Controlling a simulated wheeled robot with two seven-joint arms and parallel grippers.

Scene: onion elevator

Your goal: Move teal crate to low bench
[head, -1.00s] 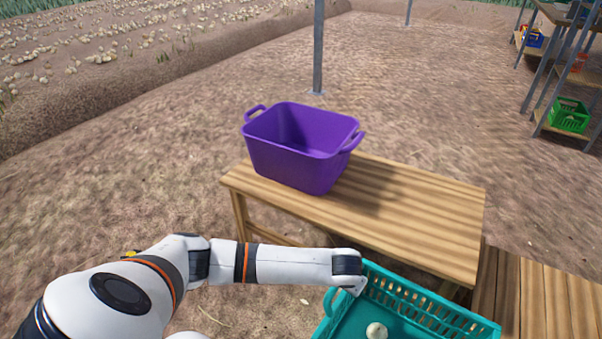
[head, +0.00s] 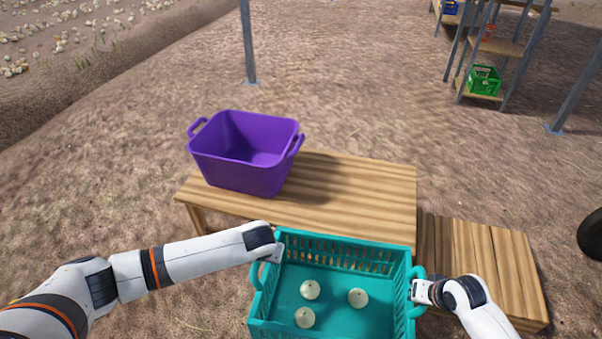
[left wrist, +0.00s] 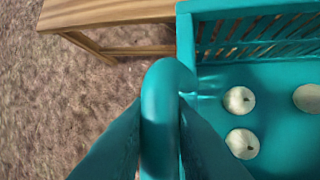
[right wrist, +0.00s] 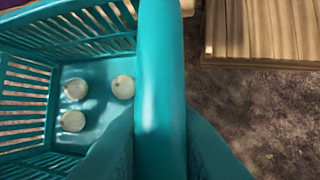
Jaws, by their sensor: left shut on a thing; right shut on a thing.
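The teal crate (head: 345,244) hangs between my two grippers at the front of the head view, with three pale onions (head: 310,290) on its floor. My left gripper (head: 262,262) is shut on its left handle (left wrist: 163,115). My right gripper (head: 414,291) is shut on its right handle (right wrist: 158,90). The low bench (head: 490,262) stands to the right of the crate, lower than the wooden table. It also shows in the right wrist view (right wrist: 260,30), apart from the crate. The fingertips are partly hidden by the handles.
A taller wooden table (head: 360,190) stands just beyond the crate, with a purple tub (head: 240,160) on its left part. Shelves with a green crate (head: 484,80) stand far back right. A post (head: 248,45) rises behind the table. The low bench top is bare.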

